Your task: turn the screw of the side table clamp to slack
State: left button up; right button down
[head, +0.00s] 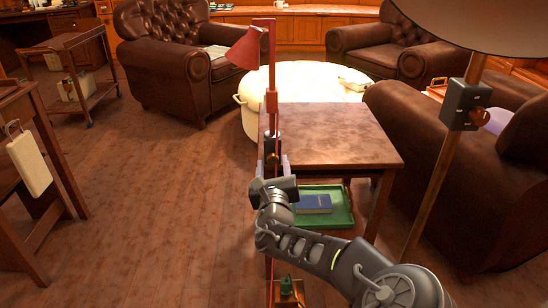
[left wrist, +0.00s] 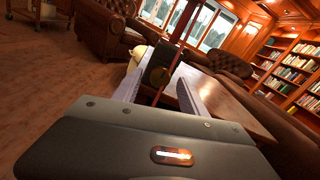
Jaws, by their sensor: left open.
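The side table (head: 335,135) stands in the middle of the head view. A dark clamp (head: 273,142) sits at its left edge, at the foot of a red lamp (head: 271,75). In the left wrist view the dark clamp part (left wrist: 160,76) shows between my fingers, with the red post rising behind it. My left gripper (head: 272,166) is open just below and in front of the clamp, one finger on each side; the fingers also show in the left wrist view (left wrist: 159,92). I cannot tell whether they touch it. The screw is mostly hidden by my gripper. My right gripper is out of view.
A green tray (head: 338,219) with a blue book (head: 312,204) lies on the lower shelf. A lamp pole (head: 436,185) with a switch box (head: 465,105) and a brown armchair (head: 430,150) stand right. A cream pouf (head: 300,82) is behind.

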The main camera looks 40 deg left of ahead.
pick_arm(q)
jog(key=shift+w+a, duration=0.2)
jog(key=shift+w, duration=0.05)
grip_shut()
dwell(0.5)
